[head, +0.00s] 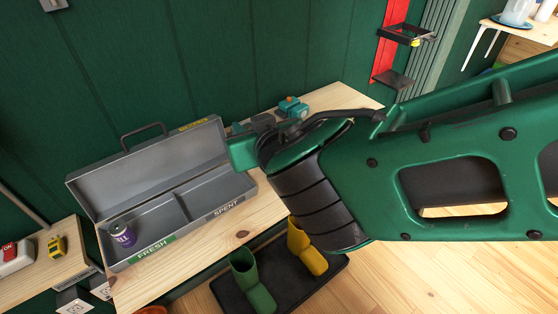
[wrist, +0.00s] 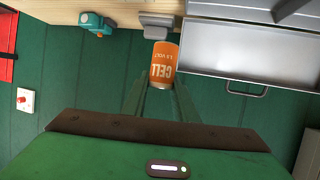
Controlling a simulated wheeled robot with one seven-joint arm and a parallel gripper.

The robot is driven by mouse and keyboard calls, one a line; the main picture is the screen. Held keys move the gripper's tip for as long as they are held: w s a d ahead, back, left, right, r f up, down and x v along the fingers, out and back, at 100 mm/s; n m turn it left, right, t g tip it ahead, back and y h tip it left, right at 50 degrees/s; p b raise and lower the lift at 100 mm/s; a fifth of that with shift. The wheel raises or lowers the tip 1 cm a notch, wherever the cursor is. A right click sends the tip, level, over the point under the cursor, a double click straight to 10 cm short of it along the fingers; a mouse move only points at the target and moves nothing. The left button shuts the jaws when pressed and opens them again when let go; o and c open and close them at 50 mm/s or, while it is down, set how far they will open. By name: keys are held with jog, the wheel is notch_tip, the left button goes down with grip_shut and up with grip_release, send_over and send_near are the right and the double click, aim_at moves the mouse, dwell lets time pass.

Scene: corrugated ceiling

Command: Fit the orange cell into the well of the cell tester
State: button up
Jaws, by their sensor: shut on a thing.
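The orange cell (wrist: 163,64), marked CELL, is held between the two green fingers of my gripper (wrist: 160,88) in the wrist view. The cell is hidden in the head view, where the green end of my gripper (head: 243,151) is over the bench, at the right end of the toolbox. A grey block (wrist: 158,22) lies just beyond the cell in the wrist view; it may be the cell tester. Its well cannot be made out, and I cannot tell whether the cell touches it. In the head view a dark grey piece (head: 262,121) shows behind my gripper.
An open grey toolbox (head: 150,165) with FRESH and SPENT compartments stands on the bench (head: 205,238). A purple cell (head: 121,234) is in FRESH. A teal device (head: 292,107) sits behind my arm.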

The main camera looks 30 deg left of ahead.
jog(key=w+f, duration=0.2)
jog(key=w+d+f, duration=0.1)
jog(key=w+f, duration=0.1)
jog(key=w, duration=0.1)
jog(key=w+f, duration=0.2)
jog(key=w, duration=0.1)
jog(key=shift+w+d+f, duration=0.1)
jog(key=shift+d+f, duration=0.2)
jog(key=shift+f, duration=0.05)
jog(key=shift+d+f, duration=0.15)
jog(key=shift+f, duration=2)
grip_shut()
jog(key=o, duration=1.1)
grip_release()
jog(key=shift+f, duration=0.2)
jog(key=shift+o, duration=0.2)
jog(key=shift+r, duration=0.3)
jog(key=shift+s+d+r, duration=0.2)
jog(key=shift+s, duration=0.1)
jog(key=v, duration=1.1)
